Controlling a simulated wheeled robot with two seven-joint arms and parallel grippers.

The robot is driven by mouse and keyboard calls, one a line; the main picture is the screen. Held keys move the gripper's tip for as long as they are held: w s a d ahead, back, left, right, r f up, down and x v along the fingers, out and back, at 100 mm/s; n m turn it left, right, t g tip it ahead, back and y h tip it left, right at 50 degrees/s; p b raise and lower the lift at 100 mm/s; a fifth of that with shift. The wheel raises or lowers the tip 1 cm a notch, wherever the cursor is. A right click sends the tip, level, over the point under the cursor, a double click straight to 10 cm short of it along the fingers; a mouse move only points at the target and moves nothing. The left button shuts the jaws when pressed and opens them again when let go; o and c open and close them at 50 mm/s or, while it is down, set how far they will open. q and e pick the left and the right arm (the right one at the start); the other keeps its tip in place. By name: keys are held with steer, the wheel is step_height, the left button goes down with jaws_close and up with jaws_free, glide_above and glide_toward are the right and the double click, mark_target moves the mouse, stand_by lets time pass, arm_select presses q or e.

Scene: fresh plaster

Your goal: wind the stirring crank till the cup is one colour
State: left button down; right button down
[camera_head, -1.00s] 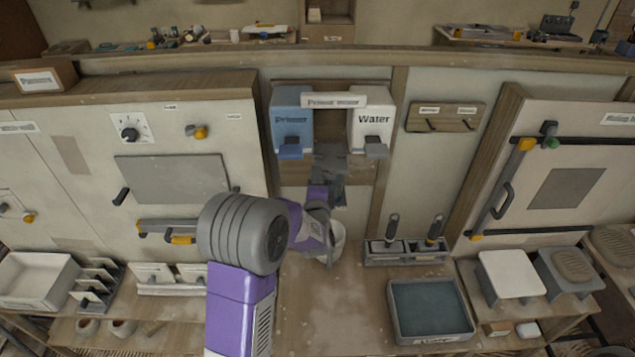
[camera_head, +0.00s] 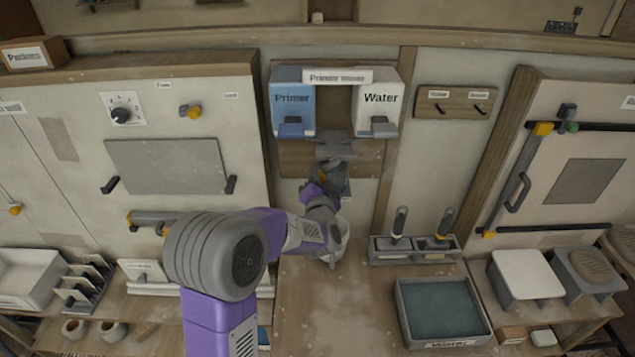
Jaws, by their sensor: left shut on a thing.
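The primer mixer has a blue Primer box (camera_head: 293,100) and a white Water box (camera_head: 378,102) on the back wall. My left gripper (camera_head: 326,182) is at the mixer's middle, below the boxes, shut on the stirring crank. The crank is mostly hidden by the gripper; a small orange-yellow part shows beside it. A whitish cup (camera_head: 342,238) stands below, partly covered by my left arm. Its contents and their colour cannot be seen. My right gripper is not in view.
A Water tray (camera_head: 440,312) stands on the bench at the right front. Behind it a rack (camera_head: 412,250) holds two upright handled tools. A white stool-like stand (camera_head: 526,275) is farther right. The bench middle is clear.

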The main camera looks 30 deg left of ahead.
arm_select(q)
steer(key=d+n+b, duration=0.1)
steer(key=n+b, duration=0.1)
steer(key=n, duration=0.1)
steer(key=w+d+f+n+b, duration=0.1)
steer(key=n+b, duration=0.2)
steer(key=n, duration=0.1)
steer(key=w+d+f+n+b, duration=0.1)
steer(key=n+b, duration=0.2)
steer(key=n, duration=0.1)
steer(key=shift+d+f, duration=0.2)
steer(key=n+b, duration=0.1)
steer(key=n, duration=0.1)
steer(key=d+n+b, duration=0.1)
steer(key=w+d+n+b, duration=0.1)
steer(key=n, duration=0.1)
steer(key=shift+w+r+n, duration=0.1)
steer(key=shift+r+n, duration=0.15)
steer(key=shift+n, duration=0.05)
step_height(320, 180, up, 7)
steer(key=w+d+n+b, duration=0.1)
steer(key=n+b, duration=0.5)
steer(key=n, duration=1.2)
steer(key=shift+d+f+b, duration=0.15)
steer(key=shift+d+b, duration=0.15)
steer(key=shift+d, duration=0.15)
steer(key=shift+w, duration=0.1)
